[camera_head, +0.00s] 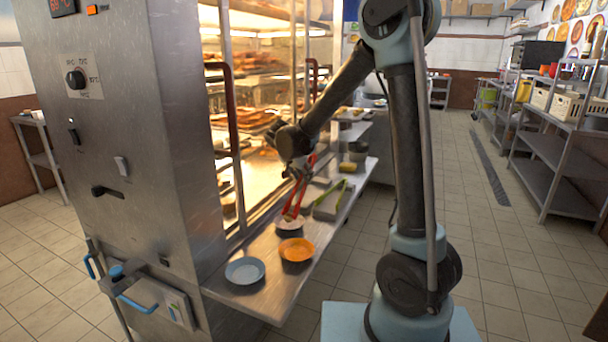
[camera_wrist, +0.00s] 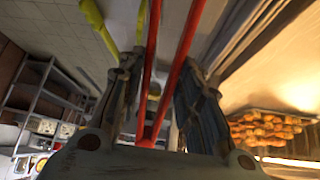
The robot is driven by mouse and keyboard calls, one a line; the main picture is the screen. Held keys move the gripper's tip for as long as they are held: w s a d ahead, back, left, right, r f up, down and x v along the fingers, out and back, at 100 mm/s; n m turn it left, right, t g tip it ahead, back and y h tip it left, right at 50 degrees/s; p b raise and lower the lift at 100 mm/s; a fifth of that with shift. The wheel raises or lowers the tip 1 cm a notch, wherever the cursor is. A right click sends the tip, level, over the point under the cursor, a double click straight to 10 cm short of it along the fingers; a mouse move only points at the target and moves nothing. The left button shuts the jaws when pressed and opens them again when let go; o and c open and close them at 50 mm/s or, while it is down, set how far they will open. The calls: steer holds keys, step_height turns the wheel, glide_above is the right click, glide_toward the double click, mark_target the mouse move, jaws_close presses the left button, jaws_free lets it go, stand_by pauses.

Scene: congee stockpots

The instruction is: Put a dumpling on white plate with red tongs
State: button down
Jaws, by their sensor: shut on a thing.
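My gripper (camera_head: 299,168) is shut on the red tongs (camera_head: 298,194) above the metal shelf. The tongs point down with their tips over the white plate (camera_head: 283,225). In the wrist view the red tongs (camera_wrist: 152,55) run between the fingers of my gripper (camera_wrist: 158,85), with their two arms spread apart. A small pale brownish thing (camera_head: 289,217) shows at the tips, perhaps a dumpling. I cannot tell whether it is pinched between the tips or lies on the plate.
An orange plate (camera_head: 297,250) and a pale blue plate (camera_head: 245,271) stand nearer on the shelf (camera_head: 262,300). Green tongs (camera_head: 336,193) lie by a grey container (camera_head: 326,211) to the right. A lit cabinet (camera_head: 255,150) with trays of food borders the shelf on the left.

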steer(key=c, duration=1.5)
jaws_free()
step_height(320, 180, up, 10)
steer(key=shift+f, duration=0.1)
